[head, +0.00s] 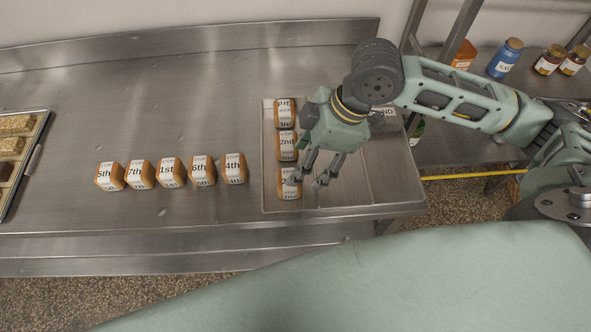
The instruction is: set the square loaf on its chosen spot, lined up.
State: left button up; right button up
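Several small brown loaves with white printed labels are in the head view. Three stand in a column along the left side of a shallow metal tray (350,192): a back loaf (285,112), a middle loaf marked 2nd (287,146) and a front loaf (288,188) whose label is partly hidden. Others form a row on the counter: 5th (109,177), 7th (140,174), 1st (171,173), 6th (203,171) and 4th (235,169). My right gripper (309,181) is over the tray, fingers apart and empty, beside the front loaf's right side. Whether it touches is unclear. My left gripper is out of view.
The steel counter (190,105) is clear behind the row. A tray of other baked goods (38,128) lies at the far left. A shelf at the right holds a blue jar (505,58) and brown jars (549,60). The counter has a raised back edge.

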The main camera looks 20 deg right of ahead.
jog(key=shift+v, duration=1.55)
